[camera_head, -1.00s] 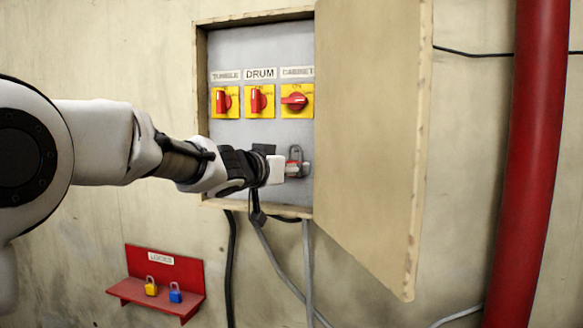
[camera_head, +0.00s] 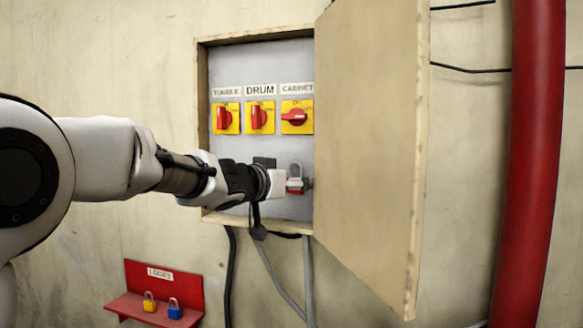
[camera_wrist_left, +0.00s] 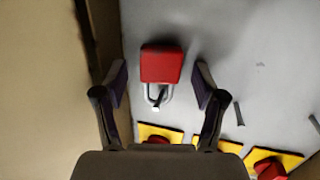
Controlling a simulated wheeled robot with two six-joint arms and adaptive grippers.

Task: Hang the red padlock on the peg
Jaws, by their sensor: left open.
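The red padlock (camera_wrist_left: 162,65) is inside the open wall cabinet, below the switches. It also shows in the head view (camera_head: 295,191), partly covered by my gripper. In the wrist view, which looks upside down, its silver shackle surrounds a small peg (camera_wrist_left: 160,98), and the red body hangs from it. My left gripper (camera_head: 280,182) is open in front of the panel. In the wrist view its fingers (camera_wrist_left: 161,78) stand on either side of the padlock, with gaps on both sides. My right gripper is not in view.
The cabinet door (camera_head: 370,150) stands open close to the right of my gripper. Yellow plates with red switches (camera_head: 259,117) line the panel above. A red shelf (camera_head: 150,312) below holds yellow and blue padlocks. A red pipe (camera_head: 535,160) runs at the right.

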